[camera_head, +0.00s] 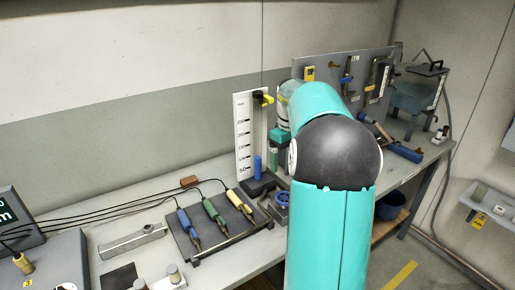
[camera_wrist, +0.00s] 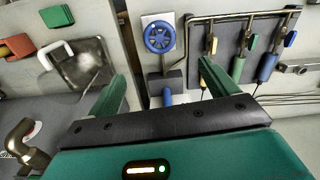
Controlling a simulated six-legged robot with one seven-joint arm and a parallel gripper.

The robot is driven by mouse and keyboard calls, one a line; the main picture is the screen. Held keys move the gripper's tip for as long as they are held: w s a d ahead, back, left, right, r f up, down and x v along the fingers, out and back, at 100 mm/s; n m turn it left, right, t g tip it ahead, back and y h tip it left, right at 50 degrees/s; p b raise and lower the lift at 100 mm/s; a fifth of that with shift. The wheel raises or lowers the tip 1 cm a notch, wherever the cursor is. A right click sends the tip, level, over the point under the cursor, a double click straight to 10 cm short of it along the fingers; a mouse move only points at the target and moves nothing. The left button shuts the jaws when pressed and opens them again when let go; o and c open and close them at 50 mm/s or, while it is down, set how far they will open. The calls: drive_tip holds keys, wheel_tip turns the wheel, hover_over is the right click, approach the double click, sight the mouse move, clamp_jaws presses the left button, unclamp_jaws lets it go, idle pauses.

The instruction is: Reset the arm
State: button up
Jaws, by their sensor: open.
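My teal and black arm (camera_head: 335,150) rises through the middle of the head view and bends over the workbench. My gripper (camera_wrist: 164,75) shows in the wrist view with two green fingers spread apart and nothing between them. It faces the bench top from above. Beyond the fingers is a blue round knob (camera_wrist: 159,37) on a pale plate, apart from the fingers. In the head view the arm's bend hides part of the bench, and I cannot clearly make out the fingers there.
A dark rack (camera_head: 206,238) holds blue, green and yellow cabled probes. A white scale board (camera_head: 244,135) stands behind it. A tool panel (camera_head: 350,75) and clear tank (camera_head: 412,95) stand at the back right. A wall shelf (camera_head: 488,205) is at the right. Open floor shows at lower right.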

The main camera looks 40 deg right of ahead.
drive_tip(key=s+a+r+t+h, duration=0.1)
drive_tip(key=s+a+r, duration=0.15)
drive_tip(key=a, duration=0.95)
drive_tip(key=s+a+r+t, duration=0.15)
drive_tip(key=a+r, duration=0.25)
drive_tip(key=a, duration=0.7)
drive_tip(key=s+a+f+t+y, duration=0.1)
drive_tip(key=s+a+f+t, duration=0.2)
drive_tip(key=s+a, duration=0.9)
wheel_tip(320, 180, down, 2)
drive_tip(key=shift+s+a, duration=0.2)
drive_tip(key=shift+a, duration=1)
drive_tip(key=shift+a, duration=0.1)
